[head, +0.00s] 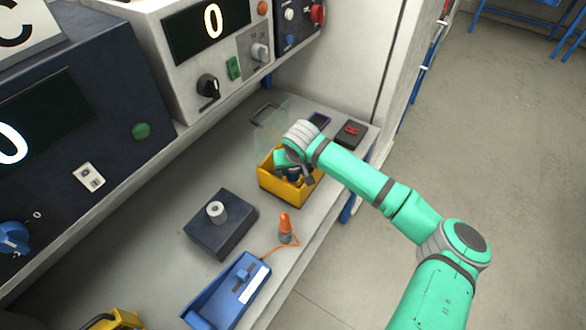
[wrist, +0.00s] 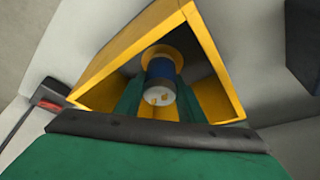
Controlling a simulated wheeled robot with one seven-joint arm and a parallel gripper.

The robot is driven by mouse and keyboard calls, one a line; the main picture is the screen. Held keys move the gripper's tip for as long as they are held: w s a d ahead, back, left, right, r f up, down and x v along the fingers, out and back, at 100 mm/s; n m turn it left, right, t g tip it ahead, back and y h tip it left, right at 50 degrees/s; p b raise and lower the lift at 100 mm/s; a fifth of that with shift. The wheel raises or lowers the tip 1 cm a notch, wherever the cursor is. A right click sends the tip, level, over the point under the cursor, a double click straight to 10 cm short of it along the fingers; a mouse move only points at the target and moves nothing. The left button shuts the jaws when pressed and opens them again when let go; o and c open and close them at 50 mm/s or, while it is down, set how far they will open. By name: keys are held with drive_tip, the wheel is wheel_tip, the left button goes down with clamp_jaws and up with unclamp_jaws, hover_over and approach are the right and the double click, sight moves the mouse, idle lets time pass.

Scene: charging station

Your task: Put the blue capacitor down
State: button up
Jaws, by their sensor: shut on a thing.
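The blue capacitor (wrist: 160,72) is a short cylinder with a blue body and a pale end that carries small terminals. In the wrist view it sits between the two green fingers of my gripper (wrist: 157,97), which is shut on it. The yellow bin (wrist: 95,85) surrounds it in that view. In the head view my gripper (head: 293,172) is down at the yellow bin (head: 283,190), and a dark part of the capacitor shows just inside the rim. I cannot tell whether the capacitor touches the bin floor.
A dark box with a white spool-like post (head: 216,211) stands left of the bin. An orange-tipped probe (head: 286,228) and a blue tray (head: 228,292) are nearer the front. A dark box with a red part (head: 350,133) is behind right. Instrument cabinets (head: 75,130) line the left.

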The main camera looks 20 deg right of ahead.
drive_tip(key=shift+f, duration=0.15)
drive_tip(key=o, duration=1.2)
drive_tip(key=shift+r, duration=0.3)
drive_tip(key=v, duration=1.1)
drive_tip(key=shift+s+r, duration=0.2)
drive_tip(key=shift+r, duration=0.15)
